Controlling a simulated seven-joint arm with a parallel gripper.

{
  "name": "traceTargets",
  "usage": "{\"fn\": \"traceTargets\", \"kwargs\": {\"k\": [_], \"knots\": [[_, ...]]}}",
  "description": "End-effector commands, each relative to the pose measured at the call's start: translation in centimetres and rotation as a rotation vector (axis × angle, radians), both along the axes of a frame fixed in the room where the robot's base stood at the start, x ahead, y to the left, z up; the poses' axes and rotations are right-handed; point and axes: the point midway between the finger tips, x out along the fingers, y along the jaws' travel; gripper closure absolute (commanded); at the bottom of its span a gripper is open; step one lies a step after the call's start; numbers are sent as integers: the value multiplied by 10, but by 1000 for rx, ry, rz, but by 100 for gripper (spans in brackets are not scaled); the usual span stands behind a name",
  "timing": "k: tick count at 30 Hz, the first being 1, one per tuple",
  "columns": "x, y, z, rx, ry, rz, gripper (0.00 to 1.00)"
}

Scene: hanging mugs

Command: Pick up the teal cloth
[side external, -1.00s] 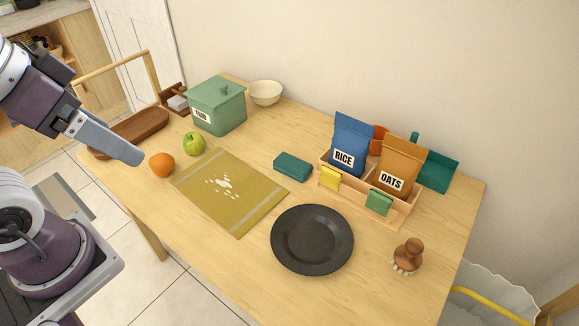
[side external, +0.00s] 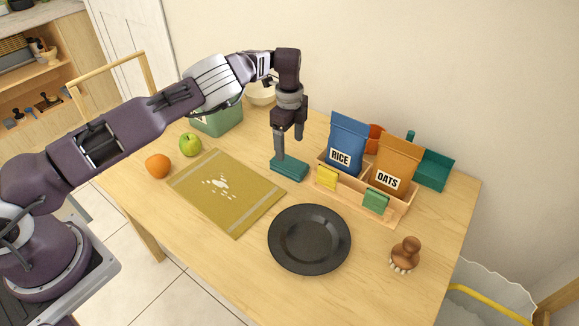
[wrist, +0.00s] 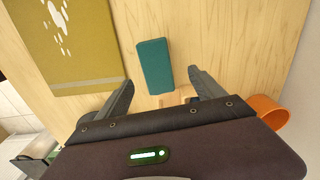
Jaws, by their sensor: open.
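The teal cloth (side external: 288,169) is a small folded block lying on the table, between the mustard mat and the wooden rack. It also shows in the wrist view (wrist: 154,65), just ahead of the fingertips. My gripper (side external: 287,148) points down just above the cloth in the side view, and its fingers cover part of the cloth there. In the wrist view my gripper (wrist: 160,80) has its two fingers spread wide with nothing between them, one toward each side of the cloth. I cannot tell whether a finger touches the cloth.
The wooden rack (side external: 392,208) with rice and oats bags stands close on the right. The mustard mat (side external: 245,205) lies left, the black plate (side external: 309,240) in front. A green box (side external: 220,122) and pale bowl (side external: 262,95) stand behind. An orange cup (wrist: 271,110) shows in the wrist view.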

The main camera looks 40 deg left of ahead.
Motion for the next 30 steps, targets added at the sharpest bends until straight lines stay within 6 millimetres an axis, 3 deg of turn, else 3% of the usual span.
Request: {"fn": "traceTargets", "kwargs": {"k": [12,21,30], "knots": [[-6,-4,-69,6,6,-23,22],[-6,-4,-76,3,4,-20,24],[-6,-4,-75,3,4,-20,83]]}}
